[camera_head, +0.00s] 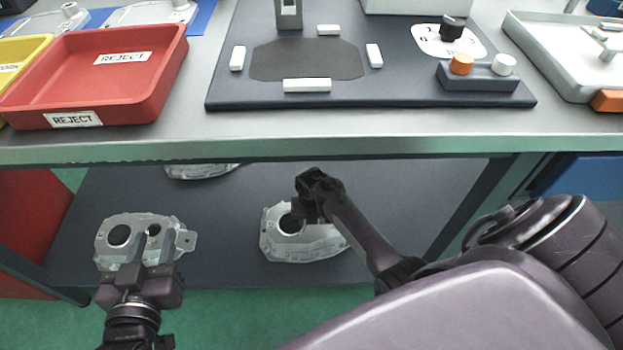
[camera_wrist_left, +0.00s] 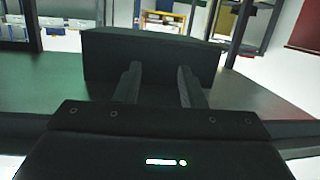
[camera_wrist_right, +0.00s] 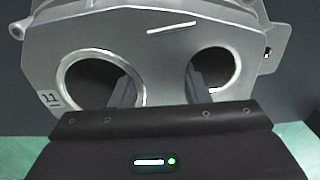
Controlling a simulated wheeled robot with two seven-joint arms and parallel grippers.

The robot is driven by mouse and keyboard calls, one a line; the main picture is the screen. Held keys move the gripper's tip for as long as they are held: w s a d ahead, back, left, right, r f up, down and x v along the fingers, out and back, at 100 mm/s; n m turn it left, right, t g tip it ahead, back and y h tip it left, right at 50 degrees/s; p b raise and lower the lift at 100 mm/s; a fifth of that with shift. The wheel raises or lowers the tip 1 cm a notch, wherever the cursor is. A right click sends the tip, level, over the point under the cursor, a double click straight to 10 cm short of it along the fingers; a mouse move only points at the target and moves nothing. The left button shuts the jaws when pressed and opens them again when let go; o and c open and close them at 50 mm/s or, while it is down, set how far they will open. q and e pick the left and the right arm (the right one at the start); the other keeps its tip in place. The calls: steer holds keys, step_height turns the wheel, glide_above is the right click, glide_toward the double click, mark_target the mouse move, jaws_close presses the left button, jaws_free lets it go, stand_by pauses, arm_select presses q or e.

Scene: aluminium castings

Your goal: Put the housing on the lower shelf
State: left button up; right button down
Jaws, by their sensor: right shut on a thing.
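A grey cast housing (camera_head: 328,240) with round bores is at the lower shelf (camera_head: 390,200), near its front edge. My right gripper (camera_head: 308,205) is shut on this housing; in the right wrist view the fingers reach into two bores of the housing (camera_wrist_right: 165,50), one in each. I cannot tell whether the housing rests fully on the shelf. My left gripper (camera_head: 152,245) is open and empty; its fingers overlap a second housing (camera_head: 108,250) on the shelf at left in the head view. The left wrist view shows nothing between the fingers (camera_wrist_left: 158,85).
A third housing (camera_head: 200,172) lies further back, partly hidden by the bench top edge (camera_head: 300,146). Above are a red REJECT tray (camera_head: 95,85) and a dark fixture plate (camera_head: 400,85). A table leg (camera_head: 480,205) stands at right. The shelf is bare right of the held housing.

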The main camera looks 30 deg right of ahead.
arm_select(q)
steer(key=shift+w+r, duration=0.1)
steer(key=shift+r, duration=0.25)
arm_select(e)
steer(key=shift+w+r, duration=0.1)
steer(key=shift+w, duration=0.05)
arm_select(q)
steer(key=shift+r, duration=0.1)
arm_select(e)
steer(key=c, duration=1.3)
jaws_free()
steer(key=shift+f, duration=0.25)
steer(key=o, duration=0.5)
steer(key=shift+r, duration=0.1)
arm_select(q)
steer(key=shift+r, duration=0.15)
